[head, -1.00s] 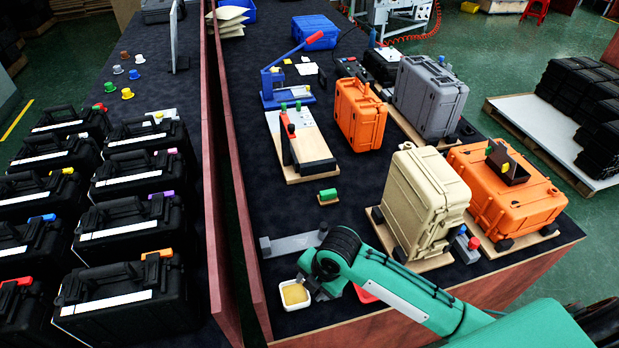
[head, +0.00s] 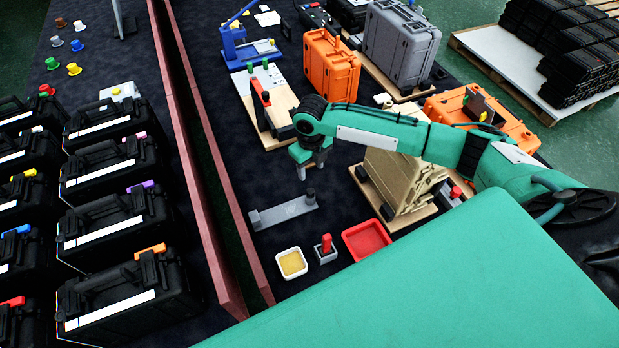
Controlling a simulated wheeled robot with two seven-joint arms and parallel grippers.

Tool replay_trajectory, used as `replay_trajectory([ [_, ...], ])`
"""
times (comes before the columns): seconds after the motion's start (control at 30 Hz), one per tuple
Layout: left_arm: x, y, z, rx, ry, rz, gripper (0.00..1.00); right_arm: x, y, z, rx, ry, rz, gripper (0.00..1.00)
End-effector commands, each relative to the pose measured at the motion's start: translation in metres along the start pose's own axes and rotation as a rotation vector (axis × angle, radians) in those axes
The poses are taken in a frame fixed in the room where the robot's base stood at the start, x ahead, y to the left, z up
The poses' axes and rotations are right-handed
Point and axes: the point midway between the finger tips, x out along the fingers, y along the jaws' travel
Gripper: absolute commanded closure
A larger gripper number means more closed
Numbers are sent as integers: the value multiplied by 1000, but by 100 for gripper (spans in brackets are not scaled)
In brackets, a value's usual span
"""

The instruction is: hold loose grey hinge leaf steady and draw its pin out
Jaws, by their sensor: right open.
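A flat grey piece (head: 283,211) lies on the dark bench top, with a raised grey block at its left end and a dark upright stub at its right end. I cannot tell whether this is the hinge leaf, and no pin is clearly visible. My right gripper (head: 310,168) points down, open, above and beyond the right end of the grey piece, apart from it. My left gripper is not in view.
A yellow-filled white tray (head: 292,263), a small grey block with a red top (head: 326,249) and a red tray (head: 367,240) stand nearer. A tan case (head: 395,180) stands right, partly behind my arm. An orange case (head: 330,66) stands beyond. Bench left of the grey piece is clear.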

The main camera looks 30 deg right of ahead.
Motion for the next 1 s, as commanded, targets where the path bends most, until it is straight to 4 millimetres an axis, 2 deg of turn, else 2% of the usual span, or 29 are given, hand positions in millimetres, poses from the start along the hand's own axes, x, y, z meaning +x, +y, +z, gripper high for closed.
replay_trajectory([
  [0.3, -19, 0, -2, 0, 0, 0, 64, 61, 2, -1, 1, 4, 1, 52],
  [0.5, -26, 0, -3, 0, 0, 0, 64, 94, 2, 0, 2, 2, 1, 52],
  [0.7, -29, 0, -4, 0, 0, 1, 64, 111, 1, 0, 0, 0, 1, 52],
  [1.0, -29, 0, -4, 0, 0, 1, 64, 115, 1, 0, 0, 0, 0, 52],
])
